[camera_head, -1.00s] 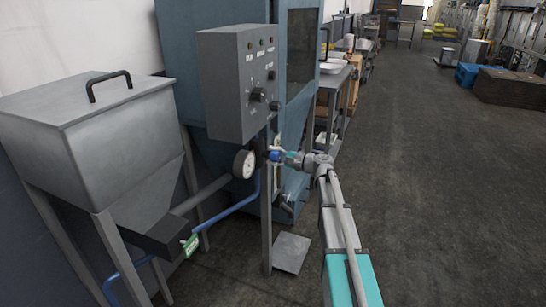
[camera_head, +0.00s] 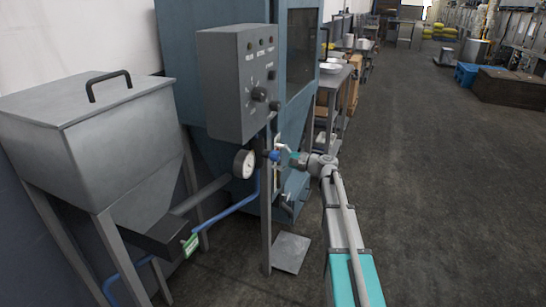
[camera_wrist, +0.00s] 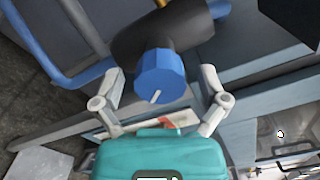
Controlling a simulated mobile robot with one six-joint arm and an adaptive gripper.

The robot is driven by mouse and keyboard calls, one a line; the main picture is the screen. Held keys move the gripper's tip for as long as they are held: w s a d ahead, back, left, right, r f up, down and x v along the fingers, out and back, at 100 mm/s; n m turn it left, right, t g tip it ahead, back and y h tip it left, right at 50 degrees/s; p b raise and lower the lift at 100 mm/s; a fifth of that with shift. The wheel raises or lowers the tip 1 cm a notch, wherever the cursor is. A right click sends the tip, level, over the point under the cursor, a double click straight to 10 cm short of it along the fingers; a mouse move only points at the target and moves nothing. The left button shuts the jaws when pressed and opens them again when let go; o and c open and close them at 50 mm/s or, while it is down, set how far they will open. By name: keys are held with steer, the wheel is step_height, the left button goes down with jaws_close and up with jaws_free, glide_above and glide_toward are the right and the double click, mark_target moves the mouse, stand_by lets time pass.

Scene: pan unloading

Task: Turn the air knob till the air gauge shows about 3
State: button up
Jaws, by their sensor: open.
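The blue air knob (camera_wrist: 160,75) has a white pointer mark and sits on a dark round body, seen close in the wrist view. In the head view the knob (camera_head: 274,155) is small, just left of my gripper (camera_head: 285,152). In the wrist view my gripper (camera_wrist: 162,88) is open, with one finger on each side of the knob and gaps to both. The round white air gauge (camera_head: 244,164) faces right beside the knob. Its needle is too small to read.
A grey control box (camera_head: 238,85) with knobs and lamps hangs above the air knob. A grey hopper (camera_head: 100,145) stands at left. A blue hose (camera_head: 225,212) runs below the gauge. The floor at right (camera_head: 440,190) is clear.

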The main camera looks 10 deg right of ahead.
steer(key=v, duration=1)
steer(key=shift+s, duration=0.15)
steer(key=s+a+f+n+g+h, duration=0.5)
steer(key=s+a+f+n+g, duration=0.15)
steer(key=s+a+f, duration=0.55)
steer(key=s+a+f+n+g+h, duration=0.2)
steer(key=s+f+n+g+h, duration=0.3)
steer(key=s+h, duration=0.7)
step_height(320, 180, up, 19)
steer(key=s+y+p, duration=0.1)
steer(key=y+p, duration=0.1)
steer(key=p, duration=1.8)
steer(key=shift+s+f+n+t, duration=0.25)
steer(key=shift+n+t, duration=0.2)
stand_by(1.2)
